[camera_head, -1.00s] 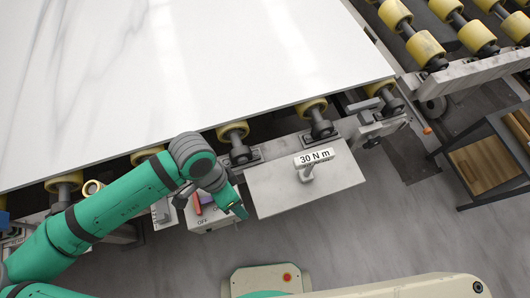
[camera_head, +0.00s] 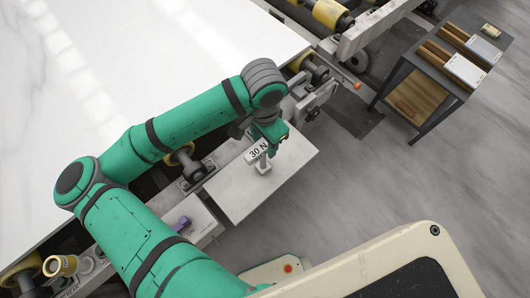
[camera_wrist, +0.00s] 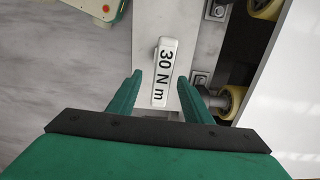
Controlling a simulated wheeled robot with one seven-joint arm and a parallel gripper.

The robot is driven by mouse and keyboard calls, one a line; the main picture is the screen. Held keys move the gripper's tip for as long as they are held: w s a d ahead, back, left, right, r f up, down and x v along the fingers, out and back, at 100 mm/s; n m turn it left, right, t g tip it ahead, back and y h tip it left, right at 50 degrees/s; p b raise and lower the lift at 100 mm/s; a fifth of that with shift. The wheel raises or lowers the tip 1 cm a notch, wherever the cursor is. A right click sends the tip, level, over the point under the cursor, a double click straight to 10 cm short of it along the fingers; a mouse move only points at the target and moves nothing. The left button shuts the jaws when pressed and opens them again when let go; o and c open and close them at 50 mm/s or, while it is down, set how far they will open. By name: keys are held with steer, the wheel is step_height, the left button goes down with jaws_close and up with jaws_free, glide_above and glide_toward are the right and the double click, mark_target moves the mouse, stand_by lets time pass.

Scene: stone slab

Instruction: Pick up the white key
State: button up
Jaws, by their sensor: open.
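The white key (camera_head: 257,151) stands on a pale shelf plate (camera_head: 290,165). Its bar is lettered "30 N m", though in the head view my gripper hides the end of the lettering. A short stem shows below the bar. My gripper (camera_head: 272,134) is at the right end of the key's bar in the head view. In the wrist view the key (camera_wrist: 163,72) lies between the two spread green fingers of my gripper (camera_wrist: 158,82). Gaps show on both sides, so the fingers are open and appear not to touch it.
A large white stone slab (camera_head: 150,60) fills the upper left on yellow rollers (camera_head: 181,157). A box with a purple switch (camera_head: 182,223) is left of the plate. A dark side table (camera_head: 410,65) stands upper right. Grey floor (camera_head: 370,185) is clear.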

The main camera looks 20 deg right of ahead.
mark_target(263, 156)
step_height(263, 156, down, 10)
steer(key=shift+w+a+f, duration=0.15)
stand_by(0.5)
jaws_close()
